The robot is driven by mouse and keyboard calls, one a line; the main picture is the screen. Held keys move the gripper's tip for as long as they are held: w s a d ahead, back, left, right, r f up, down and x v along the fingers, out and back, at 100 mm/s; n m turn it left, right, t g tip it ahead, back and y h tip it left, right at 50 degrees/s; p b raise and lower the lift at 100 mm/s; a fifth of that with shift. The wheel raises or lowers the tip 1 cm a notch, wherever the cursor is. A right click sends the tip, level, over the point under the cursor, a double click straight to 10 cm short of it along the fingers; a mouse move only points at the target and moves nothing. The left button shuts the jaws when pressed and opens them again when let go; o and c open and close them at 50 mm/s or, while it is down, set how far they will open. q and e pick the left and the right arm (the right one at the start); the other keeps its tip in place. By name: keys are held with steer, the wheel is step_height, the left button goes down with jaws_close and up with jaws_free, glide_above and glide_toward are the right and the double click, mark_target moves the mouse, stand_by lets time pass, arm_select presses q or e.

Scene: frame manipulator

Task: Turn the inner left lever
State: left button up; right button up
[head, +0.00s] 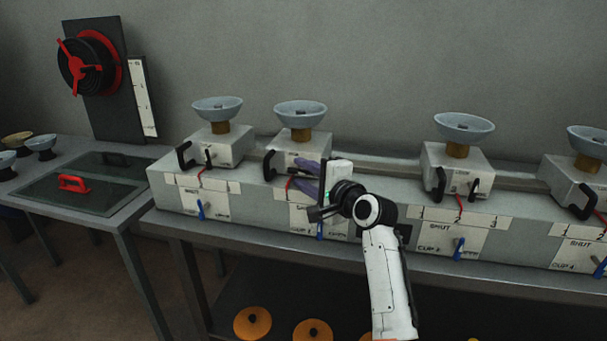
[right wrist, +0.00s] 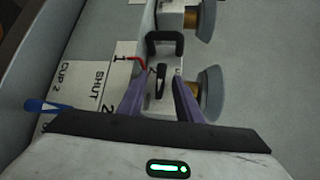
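The Cup 2 unit (head: 312,145) is a white box with a pale blue bowl (head: 300,113) on top, second from the left. Its small black lever (right wrist: 160,84) stands between my right gripper's purple fingers in the right wrist view; in the head view the fingers hide it. A red pointer (right wrist: 136,60) lies beside it, near the mark 1. My right gripper (head: 296,173) is open around the lever at the unit's front; gaps seem to remain on both sides, and contact cannot be told. My left gripper is not in view.
A black bracket handle (head: 269,164) stands just left of the lever. Blue levers (head: 201,210) hang on the bench front. Similar units stand at left (head: 228,146) and right (head: 462,178). A side table (head: 60,215) holds a red-handled dark panel (head: 85,190).

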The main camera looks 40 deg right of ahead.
jaws_close()
steer(key=shift+r, duration=0.1)
